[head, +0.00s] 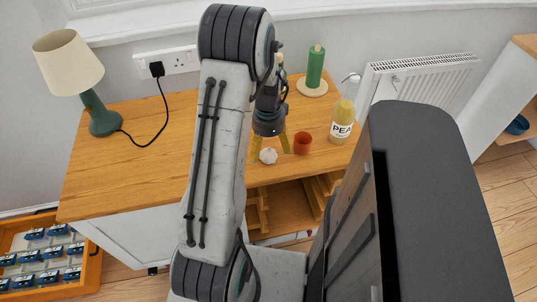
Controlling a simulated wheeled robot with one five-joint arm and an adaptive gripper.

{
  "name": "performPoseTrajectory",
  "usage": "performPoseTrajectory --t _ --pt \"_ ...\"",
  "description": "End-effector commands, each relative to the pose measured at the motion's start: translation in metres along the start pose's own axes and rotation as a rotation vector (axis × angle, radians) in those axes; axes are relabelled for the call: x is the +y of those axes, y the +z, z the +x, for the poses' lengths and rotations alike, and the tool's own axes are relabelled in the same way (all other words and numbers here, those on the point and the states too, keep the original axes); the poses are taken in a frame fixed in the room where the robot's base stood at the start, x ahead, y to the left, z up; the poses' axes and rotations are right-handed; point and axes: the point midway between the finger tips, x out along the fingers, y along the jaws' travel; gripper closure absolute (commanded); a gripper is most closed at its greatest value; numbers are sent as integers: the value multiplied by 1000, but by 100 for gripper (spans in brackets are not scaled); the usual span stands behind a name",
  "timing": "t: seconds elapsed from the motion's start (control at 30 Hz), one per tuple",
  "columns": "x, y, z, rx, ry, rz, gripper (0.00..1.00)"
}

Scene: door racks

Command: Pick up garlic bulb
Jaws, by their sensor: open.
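The garlic bulb (268,156) is small and white and sits on the wooden top of the cabinet (125,165), near its front edge. My gripper (270,145) is pointed down above the cabinet top, with its yellowish fingers spread. The left finger is beside the bulb in the picture and the right finger is behind it and to its right. The gripper is open and holds nothing. I cannot tell how high the fingertips are above the wood.
A small terracotta cup (303,143) stands just right of the bulb. Farther right are a yellowish bottle (342,122) and a green candle-like object (315,68) on a round base. A lamp (85,80) stands at left. An open drawer (290,208) is below.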

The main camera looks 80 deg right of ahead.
Motion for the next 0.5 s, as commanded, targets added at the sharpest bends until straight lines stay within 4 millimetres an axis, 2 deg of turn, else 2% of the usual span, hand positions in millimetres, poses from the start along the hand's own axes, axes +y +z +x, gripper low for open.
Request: performPoseTrajectory --t 0.2,0.5 --pt "0 0 28 -2 4 -1 18" --pt "0 -1 43 0 0 -1 18"
